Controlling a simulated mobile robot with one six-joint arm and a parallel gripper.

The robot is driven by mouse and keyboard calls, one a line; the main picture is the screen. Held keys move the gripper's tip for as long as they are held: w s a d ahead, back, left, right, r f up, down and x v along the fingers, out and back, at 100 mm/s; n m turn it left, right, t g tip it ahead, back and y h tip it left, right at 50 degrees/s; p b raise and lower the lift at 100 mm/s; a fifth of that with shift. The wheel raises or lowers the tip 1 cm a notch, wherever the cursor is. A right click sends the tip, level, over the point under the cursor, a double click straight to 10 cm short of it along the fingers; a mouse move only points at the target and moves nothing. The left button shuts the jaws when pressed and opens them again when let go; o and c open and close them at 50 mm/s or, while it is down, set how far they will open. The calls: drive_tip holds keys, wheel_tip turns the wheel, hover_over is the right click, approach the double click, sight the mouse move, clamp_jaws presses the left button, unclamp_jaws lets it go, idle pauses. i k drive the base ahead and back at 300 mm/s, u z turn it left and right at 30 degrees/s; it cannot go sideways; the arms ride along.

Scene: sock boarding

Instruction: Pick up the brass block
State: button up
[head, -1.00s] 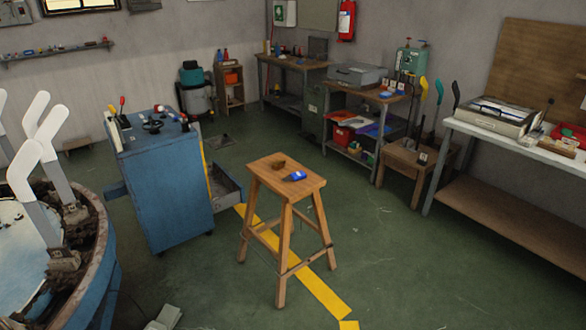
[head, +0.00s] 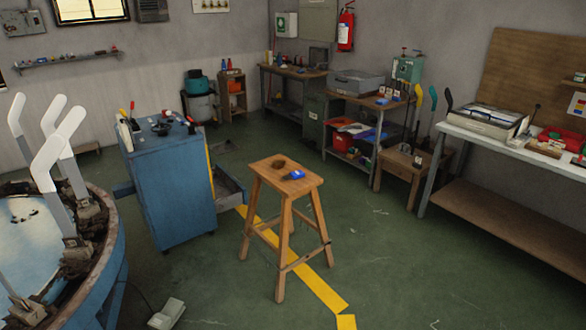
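A small brown item (head: 279,164) lies on the top of the wooden stool (head: 264,182) in the middle of the head view. It may be the brass block, but it is too small and dark to be sure. A small blue item (head: 297,174) lies on the same stool top, just to its right and nearer to me. My gripper is not in view.
A blue cabinet (head: 175,195) with tools on top and an open drawer (head: 229,188) stands left of the stool. A round machine (head: 105,255) with upright white forms is at the left. A grey pedal (head: 166,313) lies on the floor. Floor right of the stool is clear.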

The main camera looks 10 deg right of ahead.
sight(280, 164)
drive_tip(key=k, duration=0.25)
drive_tip(key=i, duration=0.9)
drive_tip(key=z, duration=0.9)
